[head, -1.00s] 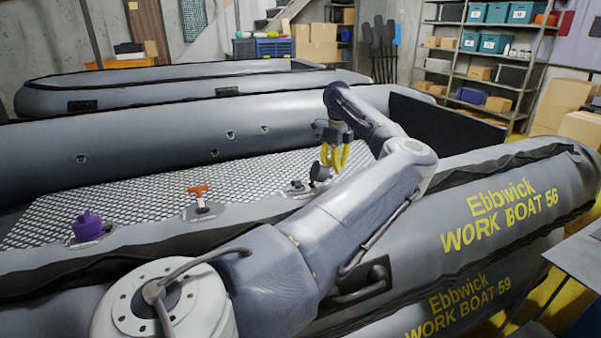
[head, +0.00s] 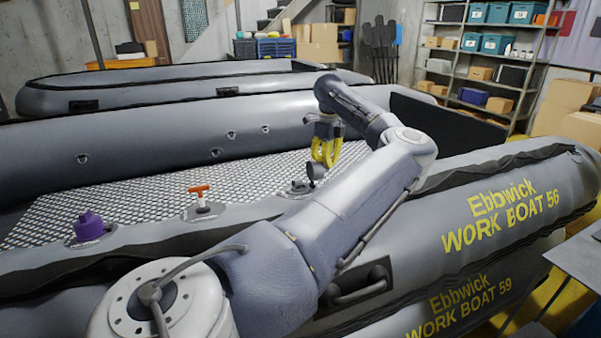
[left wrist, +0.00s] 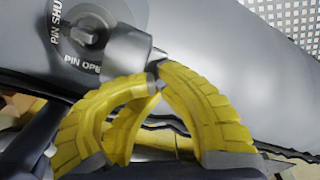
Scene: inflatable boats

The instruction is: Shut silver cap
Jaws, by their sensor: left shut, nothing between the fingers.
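The silver cap (left wrist: 125,48) stands hinged open beside its round valve (left wrist: 88,28) in the left wrist view. The valve's plate carries "PIN SHU…" and "PIN OPE…" lettering. In the head view the cap (head: 316,172) looks dark and stands up at the right of the valve base (head: 298,187) on the boat tube. My left gripper (head: 323,163) has yellow ribbed fingers, shut and empty. Its fingertips (left wrist: 157,82) are right by the cap's outer side; I cannot tell whether they touch. My right gripper is not in view.
An orange T-handle (head: 199,192) and a purple cap (head: 89,225) sit on the same tube to the left. The patterned boat floor (head: 150,190) behind is clear. Another grey boat (head: 150,90) lies behind; shelves (head: 490,60) stand at the back right.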

